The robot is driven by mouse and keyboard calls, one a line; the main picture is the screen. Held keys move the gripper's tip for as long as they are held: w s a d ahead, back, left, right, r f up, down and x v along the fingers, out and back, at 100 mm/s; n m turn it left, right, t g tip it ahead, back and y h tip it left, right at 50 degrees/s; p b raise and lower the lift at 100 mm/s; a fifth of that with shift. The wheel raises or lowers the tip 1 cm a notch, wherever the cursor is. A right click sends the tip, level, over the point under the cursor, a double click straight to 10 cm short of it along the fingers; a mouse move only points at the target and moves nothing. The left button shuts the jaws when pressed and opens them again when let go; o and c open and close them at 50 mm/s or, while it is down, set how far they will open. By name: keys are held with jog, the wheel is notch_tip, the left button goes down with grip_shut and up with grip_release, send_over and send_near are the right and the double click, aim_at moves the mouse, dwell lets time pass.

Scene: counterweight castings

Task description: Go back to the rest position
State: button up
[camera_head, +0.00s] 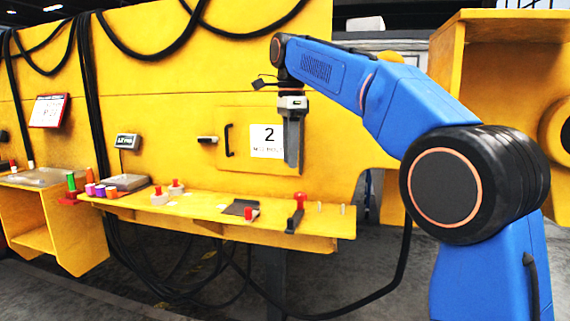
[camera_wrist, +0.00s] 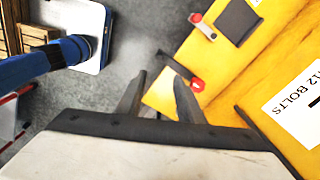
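My gripper (camera_head: 291,166) hangs pointing down from my blue arm, in front of the yellow panel and above the right part of the yellow shelf (camera_head: 318,243). In the wrist view its two dark fingers (camera_wrist: 161,76) stand apart with nothing between them. The gripper is open and empty. The red-handled tool (camera_head: 298,202) stands on the shelf below it; its red top (camera_wrist: 197,85) shows just past the right finger in the wrist view. No rest position is marked in either view.
The shelf also holds a dark pad (camera_head: 239,208), small red-topped castings (camera_head: 159,197), a scale (camera_head: 124,181) and coloured cylinders (camera_head: 71,182). A sign with a 2 (camera_head: 268,141) and a black handle (camera_head: 229,140) are on the panel. Black cables hang below the shelf.

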jog(key=s+d+f+n+t, duration=0.1)
jog(key=s+d+f+n, duration=0.35)
jog(key=s+d, duration=0.35)
jog(key=s+d+f+n+t, duration=0.1)
jog(key=s+d+f+n, duration=0.2)
jog(key=s+d+f, duration=0.3)
jog(key=s+d+f+n+t, duration=0.1)
jog(key=s+d+f+n, duration=0.3)
jog(key=s+f, duration=0.6)
jog(key=s+d+f+n+t, duration=0.1)
jog(key=s+d+f+n, duration=0.3)
jog(key=s+f, duration=0.7)
jog(key=shift+d+f+n+t, duration=0.35)
jog(key=shift+d+f+t, duration=0.05)
jog(key=shift+d+f, duration=0.5)
